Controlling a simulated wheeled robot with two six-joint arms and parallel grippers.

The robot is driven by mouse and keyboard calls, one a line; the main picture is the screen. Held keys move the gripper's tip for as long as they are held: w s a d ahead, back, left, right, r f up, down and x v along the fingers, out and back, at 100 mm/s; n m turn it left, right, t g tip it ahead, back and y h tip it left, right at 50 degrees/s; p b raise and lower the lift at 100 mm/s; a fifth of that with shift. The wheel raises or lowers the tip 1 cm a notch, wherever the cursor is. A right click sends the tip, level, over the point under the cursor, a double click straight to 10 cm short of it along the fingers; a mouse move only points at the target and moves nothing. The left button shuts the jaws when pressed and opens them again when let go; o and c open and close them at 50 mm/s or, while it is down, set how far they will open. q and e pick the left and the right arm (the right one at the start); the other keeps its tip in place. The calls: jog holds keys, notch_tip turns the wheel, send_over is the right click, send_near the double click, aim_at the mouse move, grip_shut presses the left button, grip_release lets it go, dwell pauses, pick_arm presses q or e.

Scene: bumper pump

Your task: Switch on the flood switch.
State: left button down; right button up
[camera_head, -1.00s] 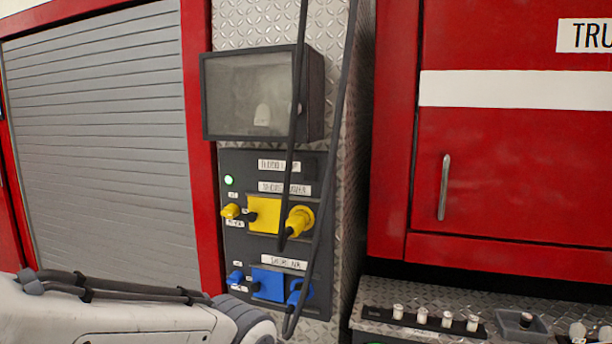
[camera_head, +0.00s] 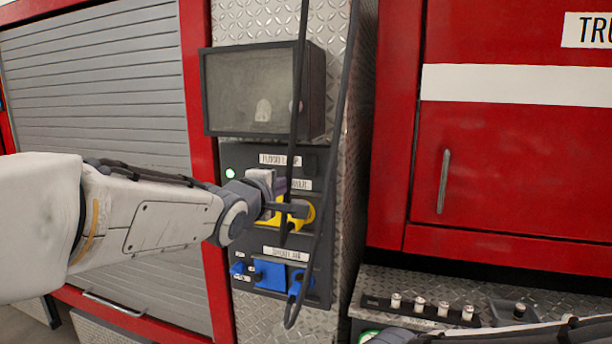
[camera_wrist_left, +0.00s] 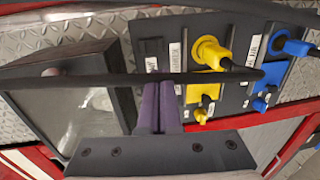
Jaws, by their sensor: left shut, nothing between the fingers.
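The dark control panel (camera_head: 240,152) is on the diamond-plate column. Its top label (camera_head: 280,160) seems to read flood lamp; in the left wrist view a small dark block, seemingly the flood switch (camera_wrist_left: 152,46), sits by that label. Whether it is on or off I cannot tell. My left gripper (camera_head: 292,208) is in front of the panel, below the top label, covering part of the yellow fittings. In the left wrist view its purple fingers (camera_wrist_left: 158,105) are together and empty, pointing toward the label, apart from the switch. My right gripper is out of view.
A black hanging cable (camera_head: 300,90) passes in front of the panel and crosses close by my fingertips in the left wrist view. Yellow (camera_head: 308,214) and blue (camera_head: 270,276) connectors sit lower on the panel. A lamp box (camera_head: 264,92) is above. A green light (camera_head: 230,174) glows.

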aim_at(310, 174)
pick_arm(q)
jog(key=p+x, duration=0.4)
jog(key=x, duration=0.9)
jog(key=shift+w+d, duration=0.1)
jog(key=shift+w, duration=0.2)
jog(key=shift+w+f, duration=0.1)
jog(key=shift+f, duration=0.05)
